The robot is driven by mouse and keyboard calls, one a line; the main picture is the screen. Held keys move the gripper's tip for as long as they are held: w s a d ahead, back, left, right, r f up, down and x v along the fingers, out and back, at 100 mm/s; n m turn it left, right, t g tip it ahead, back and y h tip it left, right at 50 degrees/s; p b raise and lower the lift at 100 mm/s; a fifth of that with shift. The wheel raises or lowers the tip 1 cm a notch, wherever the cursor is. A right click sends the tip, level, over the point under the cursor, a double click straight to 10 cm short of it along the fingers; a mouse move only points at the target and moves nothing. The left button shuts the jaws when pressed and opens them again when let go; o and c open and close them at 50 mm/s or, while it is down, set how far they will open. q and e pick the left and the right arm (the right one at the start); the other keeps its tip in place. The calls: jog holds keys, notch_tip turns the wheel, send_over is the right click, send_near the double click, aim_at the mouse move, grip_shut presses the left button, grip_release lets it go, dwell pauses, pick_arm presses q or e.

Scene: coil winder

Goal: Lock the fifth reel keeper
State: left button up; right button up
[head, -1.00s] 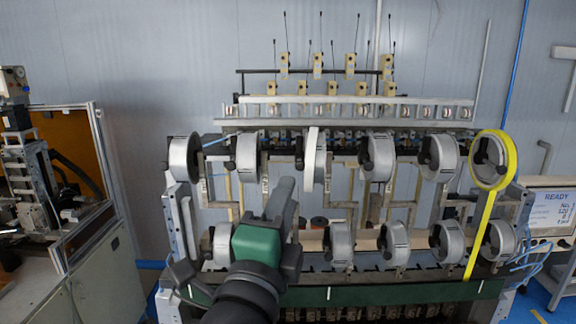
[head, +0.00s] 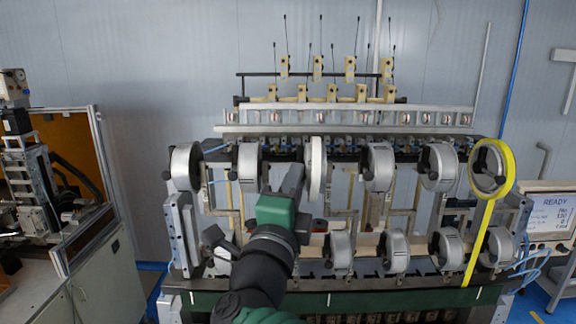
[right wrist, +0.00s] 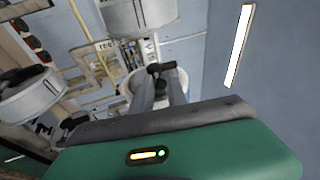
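The upper row of reels on the winder carries dark keepers at the hubs. The fifth reel from the left (head: 440,166) is grey, with its dark keeper (head: 427,162) on its left face. My right gripper (head: 293,172) is in front of the upper row, just left of the thin white third reel (head: 317,168). In the right wrist view its two grey fingers (right wrist: 160,90) stand apart, with a white reel and a dark keeper (right wrist: 160,68) beyond the tips; contact cannot be told. My left gripper is out of view.
A yellow-banded reel (head: 490,168) is at the upper right, its strap running down. A lower row of reels (head: 395,250) sits above the green front rail (head: 400,297). A display (head: 553,212) reads READY at right. Another machine (head: 45,190) stands left.

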jog(key=shift+s+f, duration=0.15)
jog(key=shift+f, duration=0.05)
grip_shut()
jog(key=shift+s+b, duration=0.6)
jog(key=shift+s, duration=0.3)
jog(key=o, duration=0.6)
grip_release()
jog(key=shift+o, duration=0.3)
jog(key=shift+r, duration=0.1)
jog(key=shift+s, duration=0.1)
